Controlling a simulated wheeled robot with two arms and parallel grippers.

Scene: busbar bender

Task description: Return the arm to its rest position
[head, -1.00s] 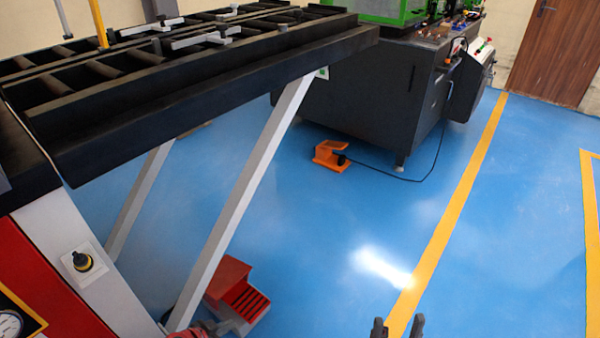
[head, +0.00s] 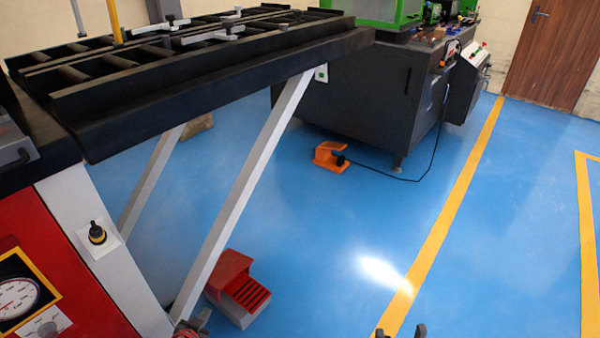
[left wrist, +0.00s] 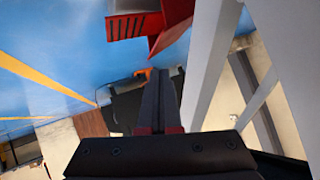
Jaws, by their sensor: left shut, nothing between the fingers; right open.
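My left gripper (head: 201,318) is at the bottom edge of the head view, partly cut off, beside the slanted grey leg of the red machine. In the left wrist view its two dark fingers (left wrist: 159,100) lie together with nothing between them. My right gripper (head: 400,332) shows only as two dark fingertips at the bottom edge of the head view. They stand apart, with bare floor between them. The rest of both arms is out of the head view.
A red foot pedal (head: 238,285) stands on the floor close to the left gripper. Slanted grey legs (head: 245,190) support a black roller table (head: 210,85). A dark cabinet (head: 350,105) and orange pedal (head: 328,155) stand further back. Blue floor (head: 330,240) is open at centre.

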